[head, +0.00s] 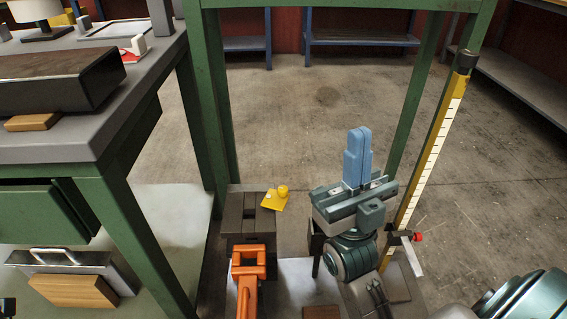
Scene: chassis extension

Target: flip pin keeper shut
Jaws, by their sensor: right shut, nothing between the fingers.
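My right gripper (357,158) is in the lower middle of the head view, its two blue fingers together with nothing between them. They extend away from me, to the right of the dark slotted block. A small yellow plate with a round yellow knob (282,191) lies at the right edge of the dark slotted block (232,217). It may be the pin keeper, but I cannot tell for sure. The gripper is apart from it. An orange forked part (249,262) stands in front of the block. My left gripper is not in view.
A green frame (214,110) has upright posts on both sides. A yellow scaled post (432,150) with a red-knobbed slider (418,237) stands close right of my right gripper. A grey bench (70,145) fills the left. The concrete floor beyond is clear.

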